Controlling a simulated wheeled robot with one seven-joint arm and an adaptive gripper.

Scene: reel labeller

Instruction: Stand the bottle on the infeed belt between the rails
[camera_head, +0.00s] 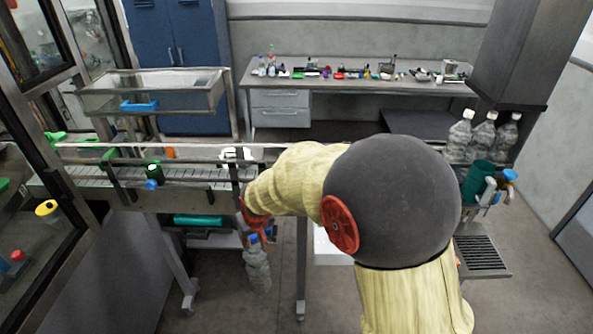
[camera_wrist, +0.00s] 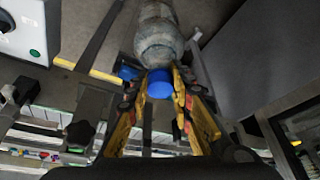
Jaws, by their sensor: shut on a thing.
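A clear plastic bottle with a blue cap (camera_head: 257,270) hangs upright below my gripper (camera_head: 262,237). It is in front of the belt's right end and lower than the belt, apart from it. In the wrist view my gripper (camera_wrist: 160,92) is shut on the bottle at its blue cap, one yellow finger on each side. The bottle body (camera_wrist: 157,35) extends away past the fingertips. The infeed belt (camera_head: 95,174) runs along the left of the head view with metal rails (camera_head: 205,161) along it. My arm hides part of the belt's right end.
Several capped bottles (camera_head: 483,138) stand at the right, near a green cup (camera_head: 478,180). A clear-walled tray (camera_head: 150,95) stands behind the belt. A cluttered bench (camera_head: 350,84) is at the back. A dark green item with a blue end (camera_head: 153,176) sits at the belt's front rail.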

